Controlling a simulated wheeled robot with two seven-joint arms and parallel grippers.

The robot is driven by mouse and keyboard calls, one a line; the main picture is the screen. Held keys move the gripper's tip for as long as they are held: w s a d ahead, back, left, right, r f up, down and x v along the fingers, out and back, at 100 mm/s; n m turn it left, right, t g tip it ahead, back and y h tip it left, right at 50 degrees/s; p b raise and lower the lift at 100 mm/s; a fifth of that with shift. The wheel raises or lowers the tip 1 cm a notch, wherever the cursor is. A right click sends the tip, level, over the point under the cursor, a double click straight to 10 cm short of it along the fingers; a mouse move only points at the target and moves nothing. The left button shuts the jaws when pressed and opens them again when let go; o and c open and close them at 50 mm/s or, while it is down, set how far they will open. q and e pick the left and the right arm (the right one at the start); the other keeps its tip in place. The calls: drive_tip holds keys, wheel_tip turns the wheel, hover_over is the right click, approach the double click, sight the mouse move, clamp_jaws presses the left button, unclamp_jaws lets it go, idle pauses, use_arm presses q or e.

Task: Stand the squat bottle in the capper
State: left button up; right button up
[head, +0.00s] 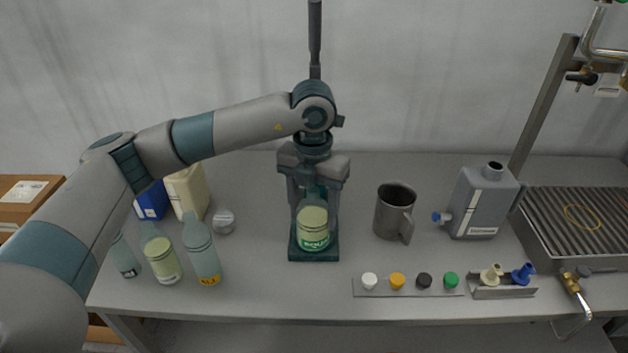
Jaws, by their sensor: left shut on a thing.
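The squat bottle (312,228), clear greenish glass with a pale label and green lettering, is upright at the capper, over its dark teal base (314,256). The capper's dark lever (315,40) stands up behind my arm. My left gripper (314,190) comes down from above and is shut on the squat bottle's upper part, whose neck is mostly hidden by the fingers. I cannot tell whether the bottle's bottom touches the base. My right gripper is out of view.
Several bottles, including a tall orange-labelled one (202,250), stand at left near a cream jug (186,190). Right of the capper are a metal mug (393,212), a grey canister (478,203), a strip of coloured caps (410,287) and a ribbed drainer (585,222).

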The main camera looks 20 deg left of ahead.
use_arm(q)
drive_tip(key=w+p, duration=0.1)
drive_tip(key=w, duration=0.1)
drive_tip(key=w+a, duration=0.1)
drive_tip(key=w, duration=0.2)
drive_tip(key=shift+w+a+p, duration=0.1)
drive_tip(key=shift+a+p, duration=0.1)
drive_tip(key=shift+p, duration=0.15)
drive_tip(key=shift+r, duration=0.1)
drive_tip(key=w+p, duration=0.1)
drive_tip(key=w+f+p, duration=0.1)
drive_tip(key=w+a+p, duration=0.1)
drive_tip(key=shift+w+f, duration=0.15)
drive_tip(key=shift+f, duration=0.1)
drive_tip(key=shift+f, duration=0.2)
